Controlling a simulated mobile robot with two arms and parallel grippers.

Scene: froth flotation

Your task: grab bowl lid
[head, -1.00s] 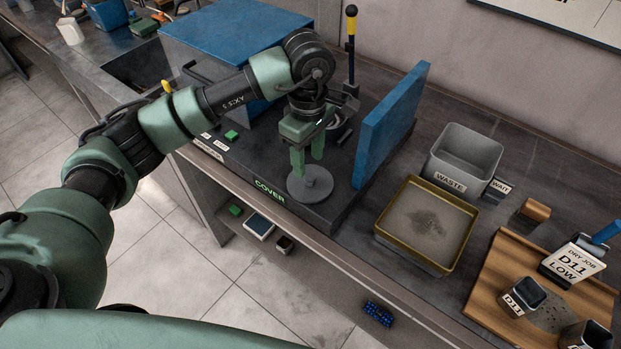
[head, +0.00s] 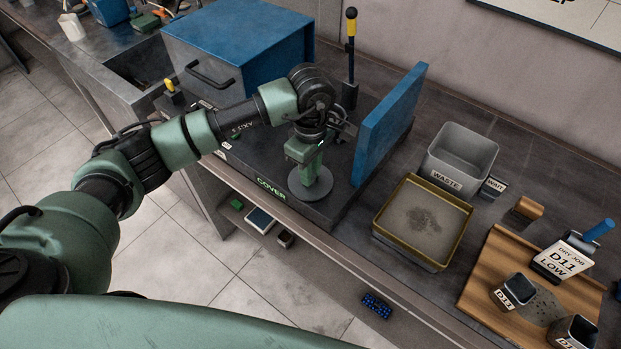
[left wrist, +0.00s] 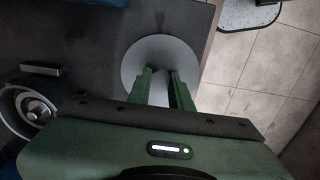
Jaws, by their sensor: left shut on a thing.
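The bowl lid (head: 298,190) is a grey round disc lying at the front of the dark machine base, by the green COVER label (head: 271,189). My left gripper (head: 309,180) points down at the middle of the disc and is shut on the lid. In the left wrist view the lid (left wrist: 133,62) lies beyond the two green fingers (left wrist: 161,74), which meet it near its centre. The grip point is partly hidden by the fingers. I see no clear gap under the lid. My right gripper is not in view.
A blue upright panel (head: 390,122) stands just right of the gripper. A blue box with a handle (head: 240,55) is behind my left arm. A lever (head: 351,50) rises behind. The WASTE bin (head: 458,162), a brass-rimmed tray (head: 408,252) and a wooden board (head: 490,270) are to the right.

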